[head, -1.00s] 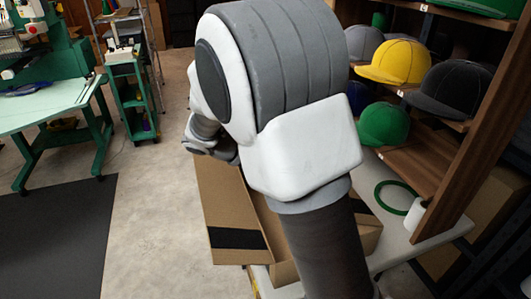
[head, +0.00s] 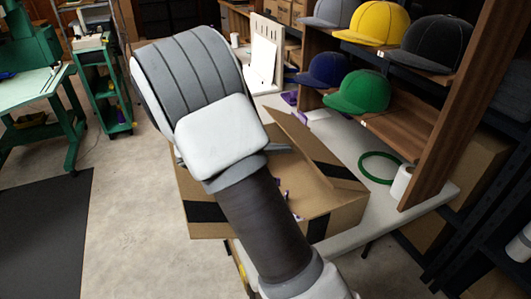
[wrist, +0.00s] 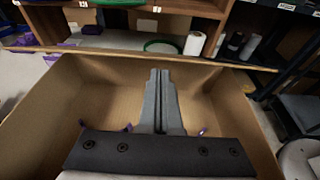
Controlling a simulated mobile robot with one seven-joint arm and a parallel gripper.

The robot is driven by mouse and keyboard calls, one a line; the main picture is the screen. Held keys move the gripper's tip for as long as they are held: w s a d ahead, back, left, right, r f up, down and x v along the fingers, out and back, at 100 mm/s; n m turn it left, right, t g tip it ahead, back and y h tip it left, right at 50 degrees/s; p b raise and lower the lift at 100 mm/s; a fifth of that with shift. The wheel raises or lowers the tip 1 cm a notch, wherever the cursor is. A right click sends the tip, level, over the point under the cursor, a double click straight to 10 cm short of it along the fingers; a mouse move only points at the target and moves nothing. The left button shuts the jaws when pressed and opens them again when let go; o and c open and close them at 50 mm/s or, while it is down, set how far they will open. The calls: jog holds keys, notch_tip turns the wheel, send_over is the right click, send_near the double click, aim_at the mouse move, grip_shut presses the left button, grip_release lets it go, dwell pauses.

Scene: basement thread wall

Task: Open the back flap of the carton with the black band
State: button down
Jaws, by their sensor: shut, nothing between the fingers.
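The brown carton (head: 270,222) stands on the pale table, with black band on its near wall (head: 318,228). A flap (head: 318,158) with a black stripe slants up along its right side in the head view. Its inside is partly visible, with small purple bits in it. In the wrist view I look down into the carton (wrist: 105,88); a cardboard edge runs across its far side. My gripper (wrist: 160,72) is shut and empty, over the carton's inside and pointing to that far side.
A wooden shelf with caps (head: 372,22) rises behind the table. A white pegboard stand (head: 264,50) is beyond.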

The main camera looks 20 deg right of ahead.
jog(key=shift+d+f, duration=0.15)
jog(key=shift+d, duration=0.45)
jog(key=shift+d+r+p, duration=0.2)
jog(key=shift+r+p, duration=0.25)
jog(key=shift+p, duration=0.35)
jog(key=shift+r+y+p, duration=0.2)
jog(key=shift+y+p, duration=0.1)
jog(key=shift+y, duration=0.1)
